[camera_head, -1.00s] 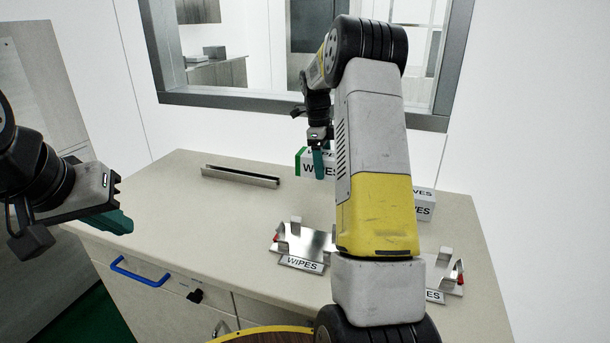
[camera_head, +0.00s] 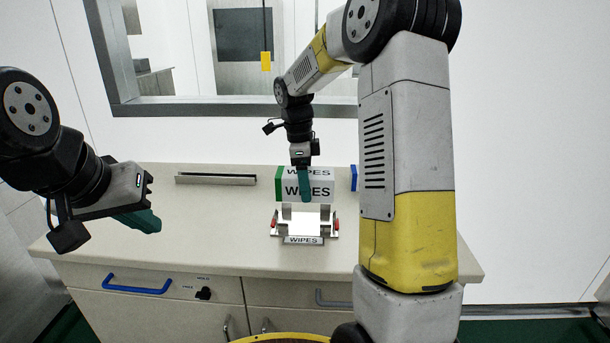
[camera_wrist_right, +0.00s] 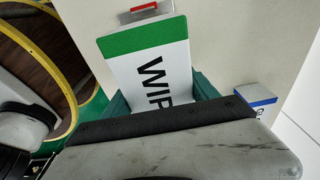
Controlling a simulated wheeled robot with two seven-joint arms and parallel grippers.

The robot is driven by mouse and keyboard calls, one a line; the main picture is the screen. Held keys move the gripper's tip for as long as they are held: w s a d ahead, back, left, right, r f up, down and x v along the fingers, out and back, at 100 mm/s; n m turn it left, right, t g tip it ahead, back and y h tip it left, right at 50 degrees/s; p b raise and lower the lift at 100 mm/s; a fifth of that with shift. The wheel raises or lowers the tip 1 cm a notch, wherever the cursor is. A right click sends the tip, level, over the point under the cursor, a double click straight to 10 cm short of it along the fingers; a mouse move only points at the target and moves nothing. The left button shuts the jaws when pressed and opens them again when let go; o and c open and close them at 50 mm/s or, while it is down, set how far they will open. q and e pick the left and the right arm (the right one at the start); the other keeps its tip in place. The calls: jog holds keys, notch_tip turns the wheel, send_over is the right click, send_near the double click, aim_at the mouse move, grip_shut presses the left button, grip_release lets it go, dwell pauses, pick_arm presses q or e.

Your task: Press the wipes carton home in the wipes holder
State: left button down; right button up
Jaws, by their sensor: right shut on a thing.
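The wipes carton (camera_head: 318,187) is white with a green end and black lettering. My right gripper (camera_head: 305,184) is shut on it and holds it behind and above the wipes holder. In the right wrist view the carton (camera_wrist_right: 150,62) lies between the teal fingers. The wipes holder (camera_head: 306,222) is a metal cradle with red marks at both sides and a WIPES label in front; it stands on the counter. In the wrist view a bit of metal with a red piece (camera_wrist_right: 145,9) shows beyond the carton's green end. My left gripper (camera_head: 143,219) hangs at the left, its fingertips unclear.
A long metal rail (camera_head: 215,179) lies at the back left of the counter (camera_head: 150,235). A blue-edged box (camera_head: 354,178) stands right of the carton, partly behind my right arm. Drawers with a blue handle (camera_head: 137,285) are below. The counter's left middle is clear.

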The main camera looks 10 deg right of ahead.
aim_at(308, 224)
jog(key=shift+s+f, duration=0.3)
jog(key=shift+f, duration=3.95)
jog(key=shift+a+f, duration=0.1)
jog(key=shift+f, duration=0.25)
jog(key=o, duration=1.8)
jog(key=shift+c, duration=0.2)
